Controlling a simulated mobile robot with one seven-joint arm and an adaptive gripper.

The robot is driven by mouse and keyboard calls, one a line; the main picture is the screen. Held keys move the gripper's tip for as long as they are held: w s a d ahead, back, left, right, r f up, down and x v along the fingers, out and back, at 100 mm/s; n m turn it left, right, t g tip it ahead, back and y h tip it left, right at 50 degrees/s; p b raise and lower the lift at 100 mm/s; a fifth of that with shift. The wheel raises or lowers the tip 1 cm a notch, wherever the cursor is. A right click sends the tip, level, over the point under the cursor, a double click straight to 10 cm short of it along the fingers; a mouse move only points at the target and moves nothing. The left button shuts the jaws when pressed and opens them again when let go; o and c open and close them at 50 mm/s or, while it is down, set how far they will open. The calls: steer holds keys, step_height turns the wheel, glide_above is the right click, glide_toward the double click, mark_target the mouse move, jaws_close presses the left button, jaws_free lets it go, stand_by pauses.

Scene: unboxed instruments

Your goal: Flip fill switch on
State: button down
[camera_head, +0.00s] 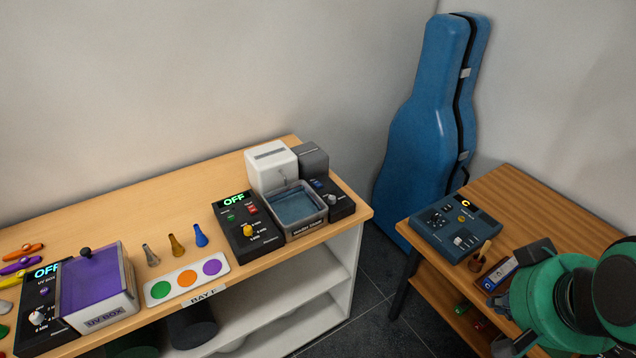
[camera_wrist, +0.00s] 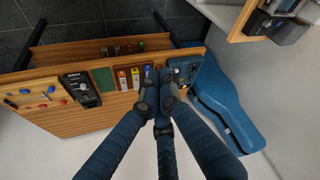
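The water basin unit (camera_head: 298,207) stands at the right end of the long table in the head view, with a white tank behind it. A black panel (camera_head: 239,226) reading OFF, with red and green buttons and a yellow knob, is on its left. A smaller dark panel (camera_head: 332,199) with a blue part and a pale knob is on its right. I cannot tell which control is the fill switch. My gripper (camera_wrist: 158,78) has its blue fingers drawn together, with nothing visible between them. It is over the right-hand table, well apart from the basin unit.
A blue instrument case (camera_head: 428,125) leans in the corner. The right-hand table (camera_head: 520,200) holds a blue control box (camera_head: 457,226). A purple UV box (camera_head: 97,288), colored cones and a dotted card (camera_head: 187,281) are on the long table. A floor gap separates the tables.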

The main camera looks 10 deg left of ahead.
steer(key=w+a+r+n+y+p, duration=0.25)
steer(key=w+a, duration=0.55)
steer(key=w, duration=0.4)
steer(key=w+a+r+n+y+p, duration=0.2)
steer(key=w+a+n+p, duration=0.15)
steer(key=w+a, duration=0.7)
steer(key=w+a+f+n+p, duration=0.1)
steer(key=w+a+f+p, duration=0.2)
steer(key=w+a+f, duration=0.3)
steer(key=w+a+f+n+p, duration=0.2)
steer(key=w+a+f, duration=0.4)
steer(key=w+a, duration=0.5)
steer(key=shift+w+a+f+y+p, duration=0.35)
steer(key=shift+w+p, duration=0.4)
steer(key=shift+w, duration=0.6)
